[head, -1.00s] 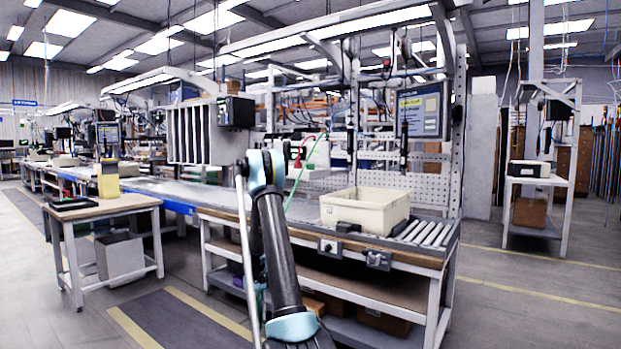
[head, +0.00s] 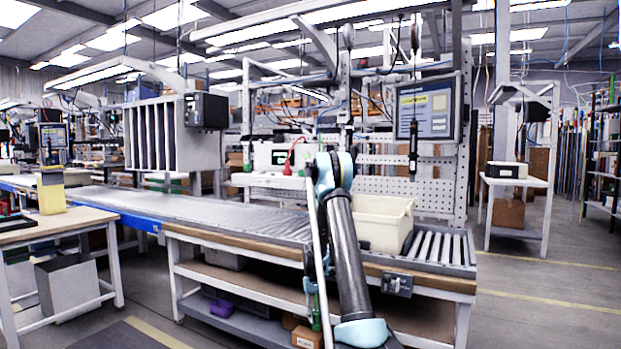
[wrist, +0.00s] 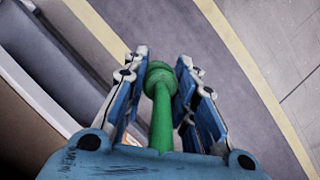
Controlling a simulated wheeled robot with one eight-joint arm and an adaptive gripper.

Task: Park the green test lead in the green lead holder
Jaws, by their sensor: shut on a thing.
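The green test lead (wrist: 160,105) stands between the two blue-and-white fingers of my gripper (wrist: 163,62) in the wrist view, its round knob toward the fingertips. My gripper is shut on it. In the head view my arm hangs in front of the bench, and a green piece (head: 316,316), apparently the lead, shows low beside it, before the lower shelf. A white tester (head: 272,158) with a dark green screen stands on a raised white shelf at the bench's back, with a red lead (head: 291,157) at its right. I cannot make out the green lead holder.
A cream bin (head: 383,222) sits on the bench behind my arm, beside a roller section (head: 440,247). The steel bench top (head: 200,207) left of my arm is clear. A side table (head: 60,228) stands at left. In the wrist view, striped floor lies below.

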